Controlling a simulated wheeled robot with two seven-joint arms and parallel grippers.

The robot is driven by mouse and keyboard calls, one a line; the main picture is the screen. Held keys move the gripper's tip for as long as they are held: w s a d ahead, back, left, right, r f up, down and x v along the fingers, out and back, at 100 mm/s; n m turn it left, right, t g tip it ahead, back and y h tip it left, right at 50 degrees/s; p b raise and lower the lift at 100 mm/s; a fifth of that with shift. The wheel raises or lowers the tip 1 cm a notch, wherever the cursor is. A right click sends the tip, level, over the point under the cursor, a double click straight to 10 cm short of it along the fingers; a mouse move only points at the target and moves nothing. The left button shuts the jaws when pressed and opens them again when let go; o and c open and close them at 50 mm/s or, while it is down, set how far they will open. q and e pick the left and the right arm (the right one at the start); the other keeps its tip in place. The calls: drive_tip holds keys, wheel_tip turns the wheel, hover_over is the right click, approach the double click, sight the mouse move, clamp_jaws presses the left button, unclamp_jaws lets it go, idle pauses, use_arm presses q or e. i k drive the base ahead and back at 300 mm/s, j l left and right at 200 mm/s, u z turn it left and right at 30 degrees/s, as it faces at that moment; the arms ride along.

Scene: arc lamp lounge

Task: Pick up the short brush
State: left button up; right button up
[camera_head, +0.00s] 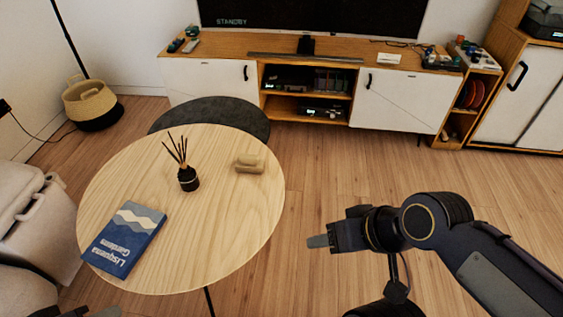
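A small tan, wooden-looking object (249,163), which looks like the short brush, lies near the right edge of the round table (225,230). Its bristles cannot be made out. My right gripper (318,241) is to the right of the table over the floor, pointing left, apart from the brush and below it in the picture. It is seen side-on, so its finger gap does not show. Only a sliver of what looks like my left gripper (92,312) shows at the bottom left edge, below the book.
A black reed diffuser (188,178) stands mid-table, left of the brush. A blue book (124,239) lies at the table's front left. A dark round pouf or low table (212,116) sits behind. A TV cabinet (212,83) lines the wall. Floor right of the table is clear.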

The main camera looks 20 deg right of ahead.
sight(246, 163)
drive_tip(key=z, duration=0.45)
drive_tip(key=i+l+u, duration=0.1)
drive_tip(key=i+l, duration=0.8)
drive_tip(key=l, duration=0.2)
drive_tip(key=i+l+u, duration=0.15)
drive_tip(key=i+l, duration=0.35)
